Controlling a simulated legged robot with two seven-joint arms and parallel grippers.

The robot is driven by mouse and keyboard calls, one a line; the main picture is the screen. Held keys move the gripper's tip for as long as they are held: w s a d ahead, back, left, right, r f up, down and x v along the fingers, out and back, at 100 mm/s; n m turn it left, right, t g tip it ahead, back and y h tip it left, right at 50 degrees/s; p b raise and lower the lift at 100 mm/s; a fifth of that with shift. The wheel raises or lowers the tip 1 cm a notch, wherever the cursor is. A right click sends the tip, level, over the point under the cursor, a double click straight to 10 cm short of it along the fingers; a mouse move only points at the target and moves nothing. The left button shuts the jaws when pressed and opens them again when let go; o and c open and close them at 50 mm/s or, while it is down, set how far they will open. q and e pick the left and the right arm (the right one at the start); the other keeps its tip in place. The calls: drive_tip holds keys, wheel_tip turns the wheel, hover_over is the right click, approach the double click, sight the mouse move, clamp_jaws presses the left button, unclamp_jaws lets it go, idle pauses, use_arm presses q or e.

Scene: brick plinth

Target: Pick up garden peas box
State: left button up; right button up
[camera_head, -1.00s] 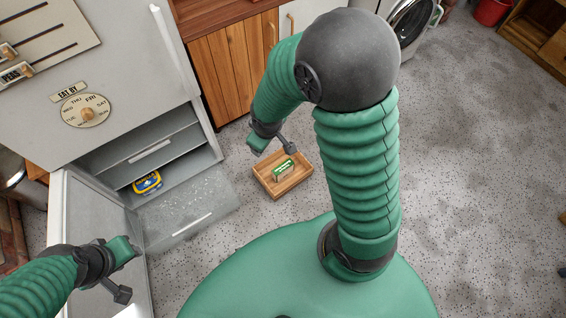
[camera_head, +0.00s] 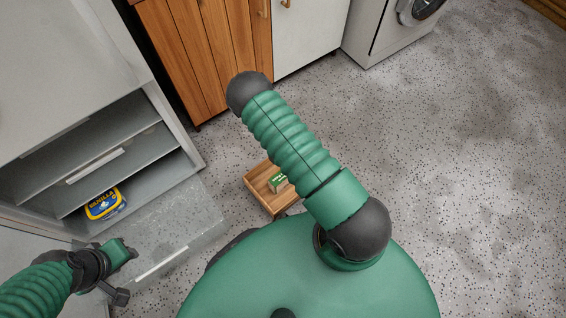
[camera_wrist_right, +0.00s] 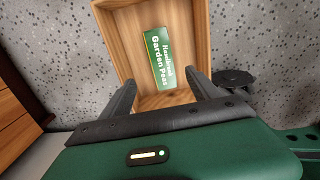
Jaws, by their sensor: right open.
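The garden peas box (camera_head: 278,182) is green and white and sits inside a small wooden crate (camera_head: 257,187) on the floor. In the right wrist view the box (camera_wrist_right: 160,57) lies in the crate (camera_wrist_right: 122,38), its label readable. My right gripper (camera_wrist_right: 165,92) is open, its two dark fingers at the crate's near end, with the box beyond and between their lines. Nothing is between the fingers. In the head view my right arm hides that gripper and part of the crate. My left gripper (camera_head: 123,273) is at the lower left, away from the box; its jaw opening is unclear.
An open fridge (camera_head: 165,110) stands at the left with a vanilla tub (camera_head: 104,204) on its bottom shelf. A clear drawer or shelf (camera_head: 185,225) juts out toward the crate. Wooden cabinets (camera_head: 200,55) stand behind. The speckled floor (camera_head: 460,180) at the right is clear.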

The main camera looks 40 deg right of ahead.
wheel_tip(320, 180, down, 9)
drive_tip(key=b, duration=0.4)
drive_tip(key=f+b, duration=0.5)
drive_tip(key=shift+s+d+f, duration=0.1)
drive_tip(key=shift+s+d, duration=0.1)
drive_tip(key=shift+d, duration=0.05)
drive_tip(key=shift+r, duration=0.2)
drive_tip(key=shift+c, duration=0.3)
clamp_jaws()
